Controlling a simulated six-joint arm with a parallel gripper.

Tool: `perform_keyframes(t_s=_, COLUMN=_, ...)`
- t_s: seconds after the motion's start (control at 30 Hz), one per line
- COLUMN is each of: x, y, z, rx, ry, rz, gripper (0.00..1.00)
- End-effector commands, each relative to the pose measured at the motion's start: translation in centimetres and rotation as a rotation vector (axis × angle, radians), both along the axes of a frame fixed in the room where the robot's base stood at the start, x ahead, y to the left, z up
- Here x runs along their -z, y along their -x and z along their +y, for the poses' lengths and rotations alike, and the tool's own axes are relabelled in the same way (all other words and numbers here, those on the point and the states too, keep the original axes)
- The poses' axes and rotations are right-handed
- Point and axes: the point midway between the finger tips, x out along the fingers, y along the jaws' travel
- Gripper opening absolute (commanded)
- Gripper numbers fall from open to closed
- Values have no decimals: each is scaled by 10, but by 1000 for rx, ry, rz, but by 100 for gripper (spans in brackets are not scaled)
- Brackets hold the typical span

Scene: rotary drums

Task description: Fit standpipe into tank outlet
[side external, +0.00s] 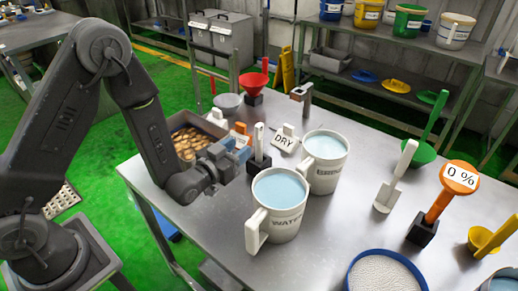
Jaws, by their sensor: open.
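I cannot pick out a standpipe or a tank outlet for certain in the side external view. My gripper (240,155) is open, low over the left part of the steel table. A white upright handle in a black block (259,148) stands just right of it; I cannot tell whether they touch. Two large white jugs of pale blue liquid stand to the right: the front jug (278,212), lettered WATER, and the rear jug (325,162), whose lettering is unclear. The space between my fingers is too small to make out.
A tray of brown rounds (188,139) lies behind my wrist. A DRY sign (286,139), red funnel (253,84), white scoop (390,188), orange 0 % paddle (446,195) and blue-rimmed white bowl (385,272) crowd the steel table (330,228). Bare steel shows right of the jugs.

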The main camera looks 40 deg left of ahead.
Motion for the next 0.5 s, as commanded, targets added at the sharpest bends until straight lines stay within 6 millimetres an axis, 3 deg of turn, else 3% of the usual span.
perform_keyframes(t_s=0.13, x=0, y=-27, z=0, rx=0, ry=0, rz=-1, gripper=45)
perform_keyframes(t_s=0.5, x=-3, y=-61, z=2, rx=0, ry=1, rz=-1, gripper=45)
